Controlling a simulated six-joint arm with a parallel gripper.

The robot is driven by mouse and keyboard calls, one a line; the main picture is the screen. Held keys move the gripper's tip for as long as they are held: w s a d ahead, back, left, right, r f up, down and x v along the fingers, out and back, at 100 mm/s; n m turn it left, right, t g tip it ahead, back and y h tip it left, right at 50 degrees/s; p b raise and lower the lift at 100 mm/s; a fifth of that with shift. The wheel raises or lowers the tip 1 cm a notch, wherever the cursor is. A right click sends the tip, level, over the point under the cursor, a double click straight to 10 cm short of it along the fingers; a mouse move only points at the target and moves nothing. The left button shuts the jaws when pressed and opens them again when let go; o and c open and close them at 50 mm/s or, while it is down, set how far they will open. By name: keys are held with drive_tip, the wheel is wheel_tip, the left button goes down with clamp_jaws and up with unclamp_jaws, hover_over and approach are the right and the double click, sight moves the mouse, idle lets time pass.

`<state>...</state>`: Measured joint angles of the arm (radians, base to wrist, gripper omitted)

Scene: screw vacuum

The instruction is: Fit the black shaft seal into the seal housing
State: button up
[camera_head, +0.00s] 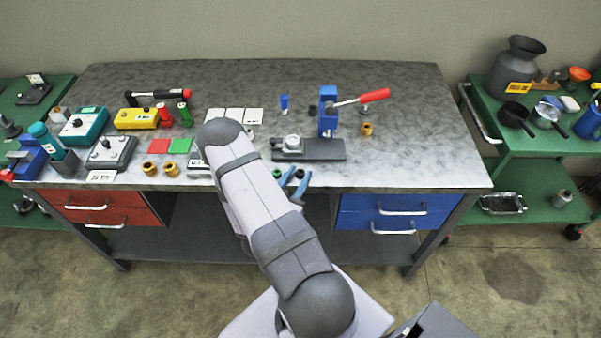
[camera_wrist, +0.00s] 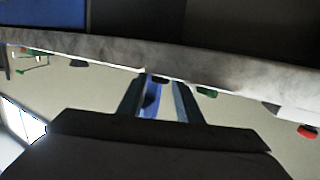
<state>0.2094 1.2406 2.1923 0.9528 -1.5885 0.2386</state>
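A small silver round part (camera_head: 292,142) sits on the left of the dark base of a blue press (camera_head: 328,112); it may be the seal housing. A small black piece (camera_head: 312,109) stands just left of the press column; I cannot tell if it is the shaft seal. My gripper (camera_head: 294,180) shows partly beside my arm at the table's front edge, its bluish fingers apart. In the wrist view my gripper (camera_wrist: 160,100) is open, fingers pointing toward the table. A blue shape (camera_wrist: 152,108) shows between them, apparently in the background. No seal is seen held.
The workbench (camera_head: 400,150) carries the press's red handle (camera_head: 362,97), gold rings (camera_head: 150,168), red and green pads (camera_head: 158,146) and a yellow box (camera_head: 137,118). My arm hides the bench's centre left. The right of the bench is clear.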

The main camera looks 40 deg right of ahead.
sight(305, 173)
clamp_jaws()
drive_tip(key=shift+r, duration=0.2)
drive_tip(key=shift+d+r+m+b, duration=0.5)
drive_tip(key=shift+d+r+b, duration=0.55)
drive_tip(key=shift+r, duration=4.25)
drive_tip(key=shift+n, duration=0.5)
drive_tip(key=w+d, duration=0.1)
drive_tip(key=w, duration=0.2)
drive_tip(key=w+d+r, duration=0.1)
drive_tip(key=w, duration=0.1)
drive_tip(key=w+d, duration=0.1)
drive_tip(key=w, duration=0.2)
drive_tip(key=shift+w+d+r, duration=0.15)
drive_tip(key=shift+w+r, duration=0.05)
drive_tip(key=shift+w, duration=0.15)
drive_tip(key=shift+f, duration=0.1)
